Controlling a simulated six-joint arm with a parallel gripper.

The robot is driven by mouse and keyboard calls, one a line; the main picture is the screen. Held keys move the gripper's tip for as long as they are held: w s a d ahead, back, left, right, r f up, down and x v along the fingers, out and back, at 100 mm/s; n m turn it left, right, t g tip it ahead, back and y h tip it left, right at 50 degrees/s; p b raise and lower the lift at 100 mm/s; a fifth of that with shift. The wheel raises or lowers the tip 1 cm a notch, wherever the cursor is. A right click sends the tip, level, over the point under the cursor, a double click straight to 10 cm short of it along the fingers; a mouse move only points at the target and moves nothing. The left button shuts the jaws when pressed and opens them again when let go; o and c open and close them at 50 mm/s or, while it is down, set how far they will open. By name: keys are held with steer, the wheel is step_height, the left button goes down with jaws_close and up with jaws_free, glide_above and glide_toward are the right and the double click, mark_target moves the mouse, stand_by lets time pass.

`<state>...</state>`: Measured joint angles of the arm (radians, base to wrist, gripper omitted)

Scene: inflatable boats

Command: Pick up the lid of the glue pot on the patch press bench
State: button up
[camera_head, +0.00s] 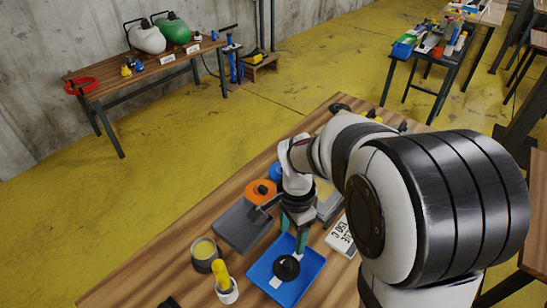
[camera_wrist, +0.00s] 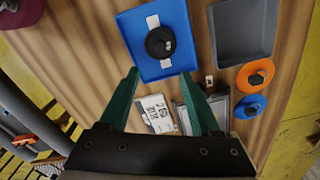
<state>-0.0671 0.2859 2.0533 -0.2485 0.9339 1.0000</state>
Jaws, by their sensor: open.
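A black round lid with a knob (camera_head: 287,267) lies on a white strip in a blue tray (camera_head: 262,269) on the wooden bench. In the wrist view the lid (camera_wrist: 160,42) and blue tray (camera_wrist: 138,60) are just ahead of the fingertips. An open pot with yellowish contents (camera_head: 205,252), which looks like the glue pot, stands left of the tray. My gripper (camera_head: 293,230) has its teal fingers apart and empty, at the tray's far edge, short of the lid. The fingers also show in the wrist view (camera_wrist: 160,76), with the lid beyond the gap between them.
A white cup with a yellow item (camera_head: 226,285) stands between pot and tray. A grey tray (camera_head: 240,227), an orange disc (camera_head: 260,192) and a blue disc (camera_head: 276,171) with black knobs lie farther back. A printed card (camera_head: 341,238) lies right of my gripper.

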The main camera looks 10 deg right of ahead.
mark_target(287, 263)
steer(key=f, duration=1.2)
steer(key=shift+s+a, duration=0.15)
steer(key=shift+a, duration=0.2)
jaws_close()
